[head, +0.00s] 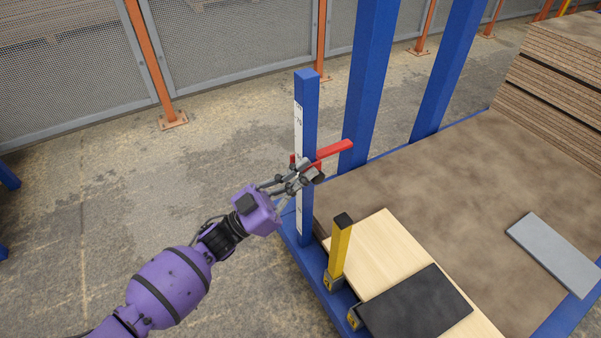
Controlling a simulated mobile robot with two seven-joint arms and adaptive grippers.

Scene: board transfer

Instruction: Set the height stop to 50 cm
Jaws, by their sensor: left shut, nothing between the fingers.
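The height stop is a red piece (334,149) on a blue upright post (311,106) with a white scale strip (298,119) on its left face. A red arm of the stop sticks out to the right of the post. My left gripper (312,175) is shut with nothing between its fingers. In the picture its fingertips overlap the post just below the red stop; I cannot tell whether they touch it. The gripper hides part of the scale and of the stop, and the scale numbers are too small to read surely. My right gripper is out of view.
A yellow post (340,245) with a black top stands by the light wooden board (382,236). A black pad (416,303) and a grey plate (555,253) lie on the right. Blue columns (370,70) and stacked boards (560,65) stand behind.

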